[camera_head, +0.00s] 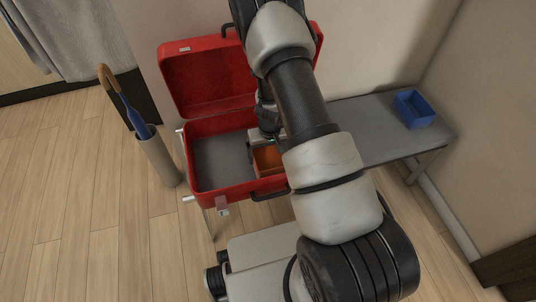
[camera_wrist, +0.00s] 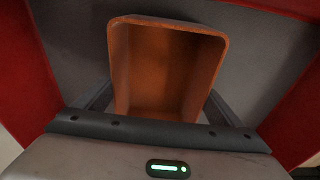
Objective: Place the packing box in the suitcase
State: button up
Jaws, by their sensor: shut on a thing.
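The packing box is an orange open-topped box (camera_head: 267,160). It is inside the right part of the open red suitcase (camera_head: 235,190), near its front wall. In the wrist view the orange box (camera_wrist: 165,75) is upright with its open top facing the camera, over the grey suitcase floor (camera_wrist: 75,45). My gripper (camera_wrist: 155,108) is shut on the box, with a finger at each side. In the head view my arm hides the right end of the suitcase and most of my gripper. I cannot tell whether the box touches the suitcase floor.
The suitcase lid (camera_head: 215,80) stands open at the back. A grey bench (camera_head: 370,130) extends to the right with a blue open box (camera_head: 413,108) on it. An umbrella stand (camera_head: 160,160) holding a blue umbrella (camera_head: 135,118) is left of the suitcase.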

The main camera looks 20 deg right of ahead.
jog(key=shift+f, duration=0.2)
jog(key=o, duration=0.9)
jog(key=shift+r, duration=0.1)
